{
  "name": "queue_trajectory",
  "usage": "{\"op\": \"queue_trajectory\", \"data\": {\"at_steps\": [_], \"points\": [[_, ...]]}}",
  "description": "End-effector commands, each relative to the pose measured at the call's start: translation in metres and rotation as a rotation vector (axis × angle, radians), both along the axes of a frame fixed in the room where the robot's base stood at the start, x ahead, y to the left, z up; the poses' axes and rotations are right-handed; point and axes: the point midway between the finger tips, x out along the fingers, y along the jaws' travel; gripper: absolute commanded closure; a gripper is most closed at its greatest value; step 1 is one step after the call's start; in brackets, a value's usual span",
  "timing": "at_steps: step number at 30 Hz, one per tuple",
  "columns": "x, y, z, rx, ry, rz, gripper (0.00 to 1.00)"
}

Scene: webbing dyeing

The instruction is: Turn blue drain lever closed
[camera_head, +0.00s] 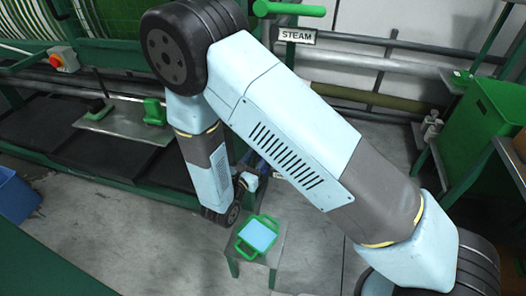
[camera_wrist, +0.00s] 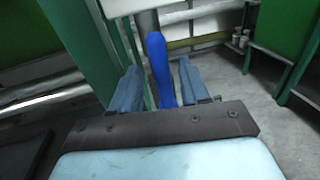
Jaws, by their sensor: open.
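The blue drain lever (camera_wrist: 158,60) stands upright in the wrist view, a smooth blue handle in front of a grey pipe. My gripper (camera_wrist: 158,72) is open, with one finger on each side of the lever. The lever's lower part is between the fingers and its rounded top rises above them. I cannot tell whether either finger touches it. In the head view my arm hides most of this area, and neither the lever nor the fingers can be made out clearly.
A small stand below my arm holds a light blue tray (camera_head: 257,237) with green handles. A green steam handle (camera_head: 290,9) is at the top, above the STEAM sign (camera_head: 297,36). A green bin (camera_head: 488,115) stands right. Grey pipes run behind. A blue bin (camera_head: 15,192) is left.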

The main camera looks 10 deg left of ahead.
Motion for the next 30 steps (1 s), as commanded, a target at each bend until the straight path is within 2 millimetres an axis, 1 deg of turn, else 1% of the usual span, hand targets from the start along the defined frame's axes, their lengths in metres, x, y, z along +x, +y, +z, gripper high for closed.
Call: {"op": "queue_trajectory", "data": {"at_steps": [1,3,9,13,21,30], "points": [[0.008,-0.002,0.0,0.0,0.0,-0.001,0.55],[0.017,-0.005,0.0,0.0,0.001,-0.002,0.55],[0.035,-0.01,0.0,0.0,0.0,0.0,0.55],[0.039,-0.011,0.0,0.0,0.001,0.001,0.55],[0.04,-0.011,0.0,0.0,0.001,0.001,0.55],[0.039,-0.011,0.0,0.0,0.001,0.001,0.84]]}}
